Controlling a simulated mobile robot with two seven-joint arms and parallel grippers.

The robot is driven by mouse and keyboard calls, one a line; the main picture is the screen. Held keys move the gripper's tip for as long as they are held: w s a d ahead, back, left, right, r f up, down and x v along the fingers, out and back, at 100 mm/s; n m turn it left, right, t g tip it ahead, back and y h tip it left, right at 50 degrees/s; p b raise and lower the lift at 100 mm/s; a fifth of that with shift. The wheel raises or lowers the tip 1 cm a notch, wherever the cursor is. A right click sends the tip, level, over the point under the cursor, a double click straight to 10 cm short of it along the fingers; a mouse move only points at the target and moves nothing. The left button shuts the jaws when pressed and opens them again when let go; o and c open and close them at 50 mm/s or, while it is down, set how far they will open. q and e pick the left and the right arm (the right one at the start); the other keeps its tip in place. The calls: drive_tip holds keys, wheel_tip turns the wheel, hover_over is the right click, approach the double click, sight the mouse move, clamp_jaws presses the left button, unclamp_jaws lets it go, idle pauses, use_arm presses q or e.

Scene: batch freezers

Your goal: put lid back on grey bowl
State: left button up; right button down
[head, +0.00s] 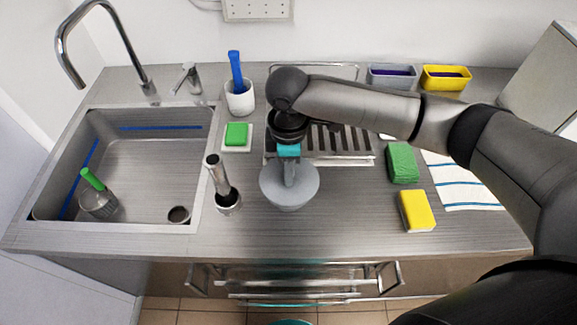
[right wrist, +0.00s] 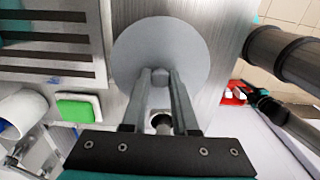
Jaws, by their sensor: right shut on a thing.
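The grey bowl (head: 290,207) stands on the steel counter, right of the sink; only its lower side shows under the lid. The round grey lid (head: 306,181) is over the bowl's mouth and looks about level. I cannot tell whether it rests on the rim or is slightly above it. My right gripper (head: 289,180) points down at the lid's middle, shut on its knob. In the right wrist view the fingers (right wrist: 160,76) close around the knob, and the lid (right wrist: 160,42) hides the bowl. My left gripper is not in view.
The sink (head: 150,165) is at the left. A steel tube in a small cup (head: 228,200) stands close left of the bowl. A slotted drain tray (head: 345,145) lies behind. A green sponge (head: 403,163) and a yellow sponge (head: 416,211) are at the right. The counter in front is clear.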

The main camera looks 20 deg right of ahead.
drive_tip(key=shift+p, duration=0.55)
idle(0.4)
drive_tip(key=shift+f+p, duration=0.15)
drive_tip(key=shift+p, duration=0.3)
idle(1.0)
drive_tip(key=shift+p, duration=0.5)
idle(0.6)
drive_tip(key=shift+c, duration=0.6)
unclamp_jaws()
drive_tip(key=shift+r+p, duration=3.5)
drive_tip(key=shift+p, duration=0.85)
